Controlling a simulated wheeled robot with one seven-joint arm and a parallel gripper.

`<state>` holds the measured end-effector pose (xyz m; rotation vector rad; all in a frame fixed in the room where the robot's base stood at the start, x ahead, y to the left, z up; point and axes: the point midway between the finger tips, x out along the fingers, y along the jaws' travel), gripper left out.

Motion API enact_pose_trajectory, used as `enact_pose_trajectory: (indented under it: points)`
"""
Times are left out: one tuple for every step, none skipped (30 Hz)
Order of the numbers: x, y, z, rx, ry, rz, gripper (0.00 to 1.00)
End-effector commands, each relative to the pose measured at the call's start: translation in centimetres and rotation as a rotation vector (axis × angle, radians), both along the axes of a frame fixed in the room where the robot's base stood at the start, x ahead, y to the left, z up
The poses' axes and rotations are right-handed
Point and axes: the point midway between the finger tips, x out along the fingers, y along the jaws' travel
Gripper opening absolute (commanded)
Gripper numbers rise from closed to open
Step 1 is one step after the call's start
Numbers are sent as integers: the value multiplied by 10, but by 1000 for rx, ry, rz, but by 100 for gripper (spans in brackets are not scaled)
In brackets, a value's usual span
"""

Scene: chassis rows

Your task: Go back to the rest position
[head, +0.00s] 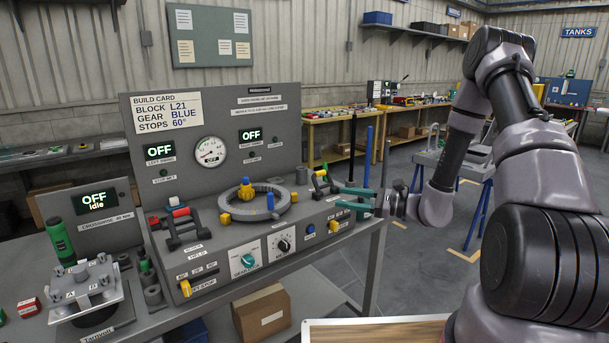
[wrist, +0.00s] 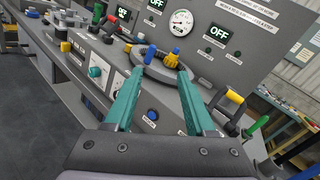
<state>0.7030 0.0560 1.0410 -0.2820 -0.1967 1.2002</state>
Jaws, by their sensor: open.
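My gripper (head: 354,199) is at the right end of the bench panel in the head view, in front of and above the sloped control face. Its two teal fingers are apart with nothing between them. In the wrist view my gripper (wrist: 152,88) points at the panel, and the grey ring dial (wrist: 158,70) lies beyond the fingertips. The ring dial (head: 240,212) carries yellow and blue pegs. My arm comes in from the right side of the head view. No rest position is marked in either view.
A grey control panel (head: 285,119) with OFF displays and a gauge (head: 210,151) stands behind the ring. A green-handled tool (head: 60,238) and a plate fixture (head: 87,287) are at the left. A cardboard box (head: 262,313) is under the bench. Open floor (head: 425,260) lies right of the bench.

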Motion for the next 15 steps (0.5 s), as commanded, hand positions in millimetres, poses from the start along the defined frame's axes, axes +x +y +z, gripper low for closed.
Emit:
enact_pose_trajectory:
  points:
    - [-9,5,22,-48,-43,68,55]
    - [-15,8,32,-76,-61,108,55]
    - [-24,11,45,-115,-86,158,55]
    - [-31,13,54,-146,-104,194,55]
    - [-37,14,62,-177,-122,230,55]
    - [-47,16,73,-221,-147,274,55]
    - [-54,16,81,-256,-165,307,55]
    - [-61,17,88,-290,-182,337,55]
    - [-71,17,98,-339,-207,377,55]
    - [-78,16,104,-377,-225,404,55]
    - [-85,15,110,-414,-243,430,55]
    - [-94,14,118,-467,-268,463,55]
    - [-101,12,124,-506,-287,486,55]
    - [-107,10,130,-547,-306,506,55]
    - [-116,7,137,-602,-331,532,55]
